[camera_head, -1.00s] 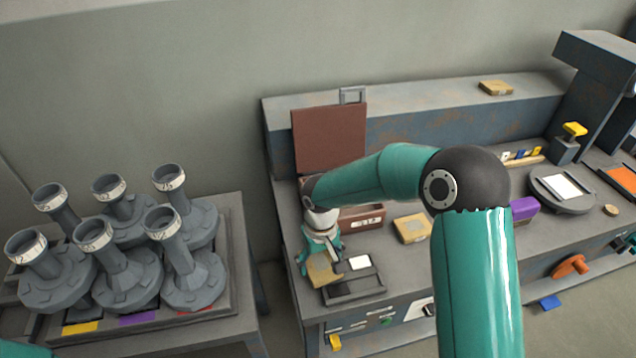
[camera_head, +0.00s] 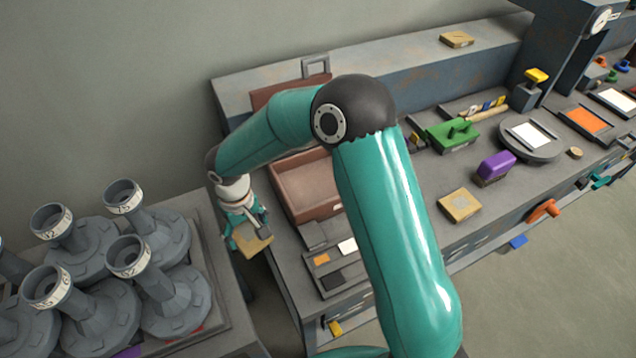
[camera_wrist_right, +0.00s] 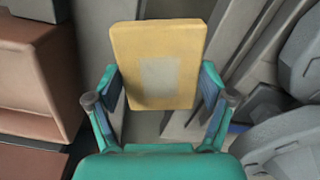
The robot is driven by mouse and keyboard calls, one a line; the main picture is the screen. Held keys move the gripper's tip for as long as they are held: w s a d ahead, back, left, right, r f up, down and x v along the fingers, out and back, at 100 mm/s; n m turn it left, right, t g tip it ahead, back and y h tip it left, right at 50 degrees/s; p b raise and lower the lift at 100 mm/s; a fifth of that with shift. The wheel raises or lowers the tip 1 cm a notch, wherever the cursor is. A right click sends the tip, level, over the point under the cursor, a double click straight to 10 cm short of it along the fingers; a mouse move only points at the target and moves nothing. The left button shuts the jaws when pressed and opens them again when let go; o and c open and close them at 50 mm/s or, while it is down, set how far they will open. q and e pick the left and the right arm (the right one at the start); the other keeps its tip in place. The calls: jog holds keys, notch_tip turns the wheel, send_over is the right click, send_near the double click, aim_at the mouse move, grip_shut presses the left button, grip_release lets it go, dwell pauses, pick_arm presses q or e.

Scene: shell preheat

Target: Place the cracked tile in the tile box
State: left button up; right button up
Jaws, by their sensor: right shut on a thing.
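My right gripper (camera_head: 244,232) is shut on a tan tile (camera_head: 254,244) with a paler square on its face. The tile also shows between the fingers in the right wrist view (camera_wrist_right: 158,65); I cannot make out a crack. The gripper holds it at the bench's left end, by the gap to the left table. A brown-red open box (camera_head: 308,186), apparently the tile box, stands to its right, its raised lid (camera_head: 275,94) partly hidden by my arm. The box also shows at the left of the wrist view (camera_wrist_right: 35,90). My left gripper is out of view.
A dark tray (camera_head: 337,278) lies in front of the box. Other tan tiles lie on the bench (camera_head: 459,205) and the back ledge (camera_head: 457,39). Several grey flanged shells (camera_head: 165,285) stand on the left table. A purple block (camera_head: 496,166) and green item (camera_head: 452,134) are farther right.

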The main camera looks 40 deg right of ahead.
jog(key=shift+w+r, duration=0.1)
jog(key=shift+w, duration=0.05)
jog(key=shift+w+d+r, duration=0.15)
jog(key=shift+w+d, duration=0.05)
jog(key=shift+d, duration=0.05)
jog(key=w+d+r+n+b, duration=0.1)
jog(key=w+d+r+n, duration=0.25)
jog(key=d, duration=0.25)
notch_tip(320, 180, up, 13)
jog(key=n+b, duration=0.3)
jog(key=n, duration=0.8)
send_over(317, 186)
notch_tip(317, 186, down, 14)
jog(key=shift+r+b, duration=0.1)
jog(key=shift+b, duration=0.55)
jog(key=shift+f, duration=2.4)
